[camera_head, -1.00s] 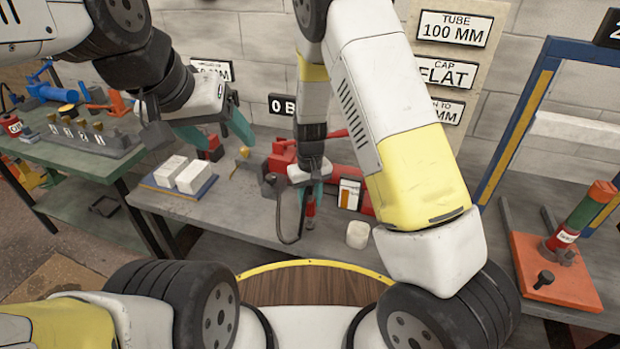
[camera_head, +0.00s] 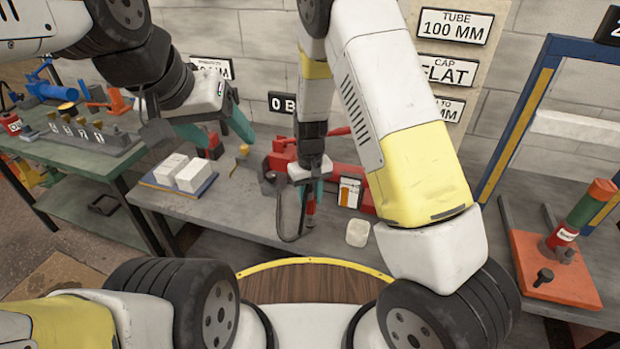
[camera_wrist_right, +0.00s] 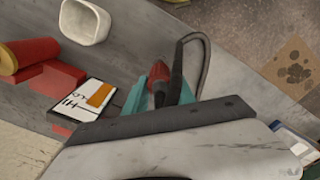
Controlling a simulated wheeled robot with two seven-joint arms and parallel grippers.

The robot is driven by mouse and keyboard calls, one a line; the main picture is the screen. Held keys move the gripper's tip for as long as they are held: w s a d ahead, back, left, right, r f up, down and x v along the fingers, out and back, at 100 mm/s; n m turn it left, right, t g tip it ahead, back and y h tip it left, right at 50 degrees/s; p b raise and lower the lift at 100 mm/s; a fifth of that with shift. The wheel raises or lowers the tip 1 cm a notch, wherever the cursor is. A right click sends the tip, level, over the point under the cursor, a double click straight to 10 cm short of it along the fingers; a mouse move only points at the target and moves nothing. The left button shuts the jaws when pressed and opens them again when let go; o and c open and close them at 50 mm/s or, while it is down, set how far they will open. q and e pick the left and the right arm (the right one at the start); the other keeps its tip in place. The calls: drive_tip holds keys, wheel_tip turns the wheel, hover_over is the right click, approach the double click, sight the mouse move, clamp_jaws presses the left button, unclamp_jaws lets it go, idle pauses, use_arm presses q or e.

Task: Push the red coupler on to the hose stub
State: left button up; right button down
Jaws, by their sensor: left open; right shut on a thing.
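My right gripper (camera_head: 310,196) points down over the bench, its teal fingers shut on the red coupler (camera_wrist_right: 158,72). The coupler's red end shows between the fingertips in the right wrist view; the rest is hidden by the fingers. A grey hose (camera_head: 284,228) loops beside the right gripper, and in the right wrist view the hose (camera_wrist_right: 206,68) curves close to the coupler. Its end, the hose stub, is not clear, and I cannot tell whether the coupler touches it. My left gripper (camera_head: 215,130) is open and empty, to the left above the bench.
A white cup-like block (camera_head: 357,233) and a labelled card (camera_head: 349,191) stand right of the right gripper. A blue tray (camera_head: 157,184) with white blocks lies left. A red machine (camera_head: 284,153) is behind. An orange stand (camera_head: 553,275) is far right. Bare bench lies left of the hose.

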sight(310, 191)
drive_tip(key=shift+f, duration=2)
drive_tip(key=c, duration=1)
unclamp_jaws()
drive_tip(key=shift+o, duration=0.2)
wheel_tip(310, 191, up, 8)
drive_tip(key=shift+f, duration=0.15)
drive_tip(key=s+d+r+m+t+y, duration=0.1)
drive_tip(key=s+d+r, duration=0.25)
drive_tip(key=r, duration=0.65)
drive_tip(key=s+d+r+m+t+y, duration=0.15)
drive_tip(key=d+r, duration=0.25)
drive_tip(key=r, duration=0.6)
drive_tip(key=s+d+r+t, duration=0.1)
drive_tip(key=s+d+r, duration=0.1)
drive_tip(key=s, duration=0.3)
drive_tip(key=s+d+r+m+t, duration=0.1)
drive_tip(key=s+d+r, duration=0.1)
drive_tip(key=s+r, duration=0.2)
drive_tip(key=s+d+r+t, duration=0.1)
drive_tip(key=s+d+r, duration=0.1)
drive_tip(key=s+r, duration=0.2)
drive_tip(key=shift+s+d+t, duration=0.35)
drive_tip(key=shift+s, duration=0.5)
